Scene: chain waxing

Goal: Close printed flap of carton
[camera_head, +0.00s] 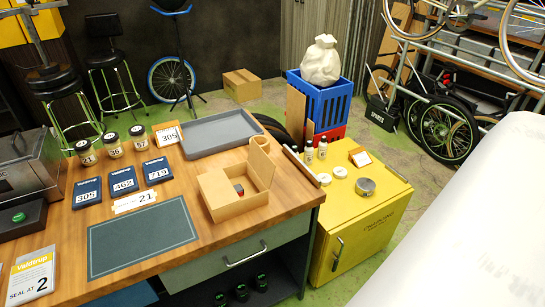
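A small brown carton (236,208) stands open on the right end of the wooden workbench. One flap (261,163) stands up at its back right corner. I cannot make out any print on it. A small dark and red object (239,190) lies inside the carton. A tan rounded piece (260,142) shows at the top of the raised flap; I cannot tell whether it is part of it. My gripper is not in view. A large white surface at the right edge looks like part of my own arm.
On the workbench (120,218) lie a grey tray (222,128) behind the carton, a dark mat (140,236), blue numbered packets (124,180) and several jars. A yellow cabinet (350,230) with bottles and tins stands close to the right. A blue crate (325,103) holds a sack.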

